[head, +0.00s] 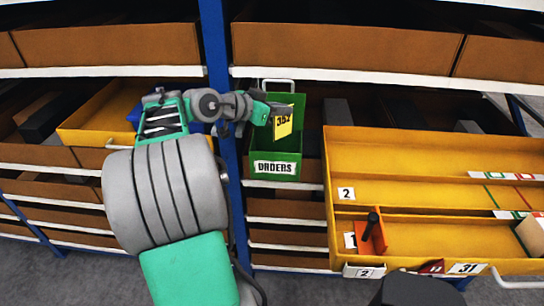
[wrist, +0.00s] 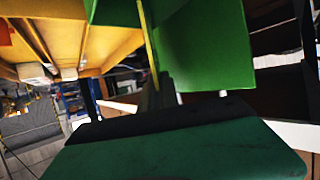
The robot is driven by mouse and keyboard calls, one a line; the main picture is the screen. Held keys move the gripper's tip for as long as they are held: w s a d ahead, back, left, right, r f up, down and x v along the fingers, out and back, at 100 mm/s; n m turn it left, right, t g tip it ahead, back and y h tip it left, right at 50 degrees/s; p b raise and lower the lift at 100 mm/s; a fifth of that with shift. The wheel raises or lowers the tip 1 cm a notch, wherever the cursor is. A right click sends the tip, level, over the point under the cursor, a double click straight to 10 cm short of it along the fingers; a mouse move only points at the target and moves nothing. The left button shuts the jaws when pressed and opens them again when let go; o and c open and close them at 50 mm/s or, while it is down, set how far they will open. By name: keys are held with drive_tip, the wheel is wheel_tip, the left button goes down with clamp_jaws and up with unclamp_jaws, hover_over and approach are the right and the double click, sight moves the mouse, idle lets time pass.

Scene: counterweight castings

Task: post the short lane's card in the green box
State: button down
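A yellow card (head: 283,122) with dark printed digits is held upright at my gripper (head: 268,108). The digits are too small to read surely. In the wrist view the card (wrist: 148,40) shows nearly edge-on between the fingers of my gripper (wrist: 156,95), which is shut on it. The green box (head: 275,168), labelled ORDERS, hangs at the shelf front. The card overlaps the box's open upper part; I cannot tell how deep it sits inside. In the wrist view the green box (wrist: 205,50) fills the upper middle, right beside the card. The yellow tray (head: 400,188) with divided lanes stands to the right.
In the tray is an orange block with a black handle (head: 372,237); number labels mark the lanes and front. A blue post (head: 230,165) stands just left of the green box. Another yellow tray (head: 92,130) sticks out at left. Brown bins (head: 345,47) line the shelf above.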

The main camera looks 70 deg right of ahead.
sight(283, 124)
drive_tip(key=f+b, duration=0.2)
drive_tip(key=f, duration=0.3)
drive_tip(key=shift+s, duration=0.2)
drive_tip(key=c, duration=1.5)
unclamp_jaws()
drive_tip(key=shift+c, duration=0.2)
drive_tip(key=b+v, duration=0.1)
drive_tip(key=v, duration=0.6)
drive_tip(key=shift+w, duration=0.1)
drive_tip(key=shift+w+a+r, duration=0.15)
drive_tip(key=shift+a+r, duration=0.1)
